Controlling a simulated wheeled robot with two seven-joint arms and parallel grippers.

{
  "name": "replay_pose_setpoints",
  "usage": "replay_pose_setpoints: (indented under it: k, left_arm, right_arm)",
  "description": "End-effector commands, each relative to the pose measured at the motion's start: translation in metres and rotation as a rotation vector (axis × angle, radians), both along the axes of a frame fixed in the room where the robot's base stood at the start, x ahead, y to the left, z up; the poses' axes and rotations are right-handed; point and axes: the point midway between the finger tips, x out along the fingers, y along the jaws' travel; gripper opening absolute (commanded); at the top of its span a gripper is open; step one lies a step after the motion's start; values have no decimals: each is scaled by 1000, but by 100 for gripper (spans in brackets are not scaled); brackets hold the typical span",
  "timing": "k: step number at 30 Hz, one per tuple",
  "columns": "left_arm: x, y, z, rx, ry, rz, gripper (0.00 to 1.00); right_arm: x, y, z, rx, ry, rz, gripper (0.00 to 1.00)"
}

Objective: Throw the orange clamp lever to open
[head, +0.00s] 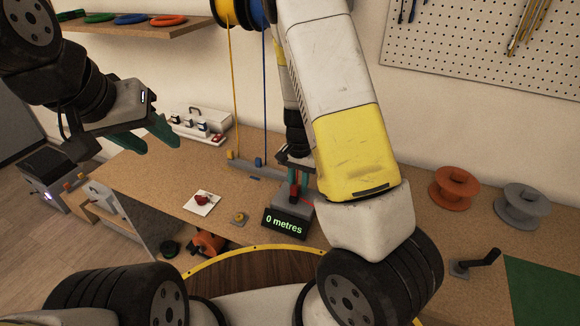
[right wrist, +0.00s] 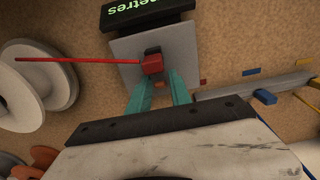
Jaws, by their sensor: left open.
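A grey measuring unit (head: 294,204) with a dark display reading "0 metres" (head: 284,223) stands on the bench. A red block (right wrist: 152,64) sits on its top plate (right wrist: 122,48), with a thin red rod running left from it. I cannot make out a clearly orange lever there. My right gripper (right wrist: 163,82) reaches over the unit, its teal fingertips at the red block. Whether they press on the block is unclear. In the head view my right arm partly covers the unit. My left gripper (head: 155,133) is open and empty above the bench's left part.
Yellow and blue wires (head: 235,95) hang to a grey rail (head: 265,172) beside the unit. A white case (head: 200,122) stands at the back. Orange (head: 454,188) and grey (head: 522,205) spools and a black crank (head: 475,262) are on the right. An orange item (head: 207,243) is at the front edge.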

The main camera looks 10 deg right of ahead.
Motion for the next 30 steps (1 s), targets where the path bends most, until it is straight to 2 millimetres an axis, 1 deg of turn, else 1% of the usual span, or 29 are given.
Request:
replay_pose_setpoints:
  k: [1, 3, 11, 17, 23, 30]
  left_arm:
    - [0, 0, 0, 0, 0, 0, 44]
    - [0, 0, 0, 0, 0, 0, 44]
    - [0, 0, 0, 0, 0, 0, 44]
    - [0, 0, 0, 0, 0, 0, 44]
    - [0, 0, 0, 0, 0, 0, 44]
    - [0, 0, 0, 0, 0, 0, 44]
  right_arm:
    - [0, 0, 0, 0, 0, 0, 13]
    - [0, 0, 0, 0, 0, 0, 0]
    - [0, 0, 0, 2, 3, 0, 0]
    - [3, -2, 1, 29, 41, -1, 0]
    - [8, -6, 3, 96, 138, -3, 0]
    - [17, -12, 4, 216, 316, -3, 0]
